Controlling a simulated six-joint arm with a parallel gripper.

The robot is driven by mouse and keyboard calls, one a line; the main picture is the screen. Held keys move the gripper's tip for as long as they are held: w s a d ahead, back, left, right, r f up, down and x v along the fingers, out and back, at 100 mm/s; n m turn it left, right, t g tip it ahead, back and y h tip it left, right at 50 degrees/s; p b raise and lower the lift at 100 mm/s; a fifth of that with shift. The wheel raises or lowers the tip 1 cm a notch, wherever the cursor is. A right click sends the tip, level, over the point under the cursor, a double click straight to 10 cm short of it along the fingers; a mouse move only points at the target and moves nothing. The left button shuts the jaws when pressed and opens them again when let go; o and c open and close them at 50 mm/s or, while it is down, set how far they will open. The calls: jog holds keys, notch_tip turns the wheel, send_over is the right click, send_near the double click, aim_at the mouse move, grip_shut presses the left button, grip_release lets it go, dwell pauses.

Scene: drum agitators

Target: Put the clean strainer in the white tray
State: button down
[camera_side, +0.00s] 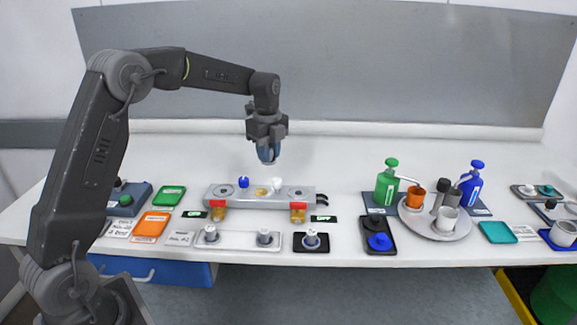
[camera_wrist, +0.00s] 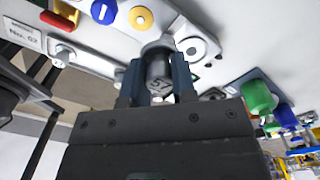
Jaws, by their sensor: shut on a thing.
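My gripper (camera_side: 268,154) is shut on a grey cylinder (camera_wrist: 158,68) with dark markings on its side. I cannot tell from its look whether it is the clean strainer. It is held above the long grey bench unit (camera_side: 222,198), apart from it in the side view, where the fingers mostly hide the piece. The long white tray (camera_side: 233,242) lies in front of the unit, with two small grey upright pieces on it. A black tray (camera_side: 299,247) to its right carries one similar piece.
The unit has a blue knob (camera_side: 243,182), a yellow button (camera_side: 262,191) and round plates. To the right stand a green bottle (camera_side: 386,188), a blue bottle (camera_side: 470,188) and a round plate with cups (camera_side: 416,226). Green (camera_side: 169,196) and orange (camera_side: 151,224) pads lie left.

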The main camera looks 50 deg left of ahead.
jog(key=s+a+r, duration=0.1)
jog(key=a+r, duration=0.1)
send_over(238, 240)
notch_tip(238, 240, down, 7)
jog(key=shift+d, duration=0.1)
jog(key=shift+f, duration=2.7)
jog(key=shift+f, duration=0.45)
jog(key=c, duration=0.8)
grip_release()
jog(key=shift+c, duration=0.2)
jog(key=shift+o, duration=0.3)
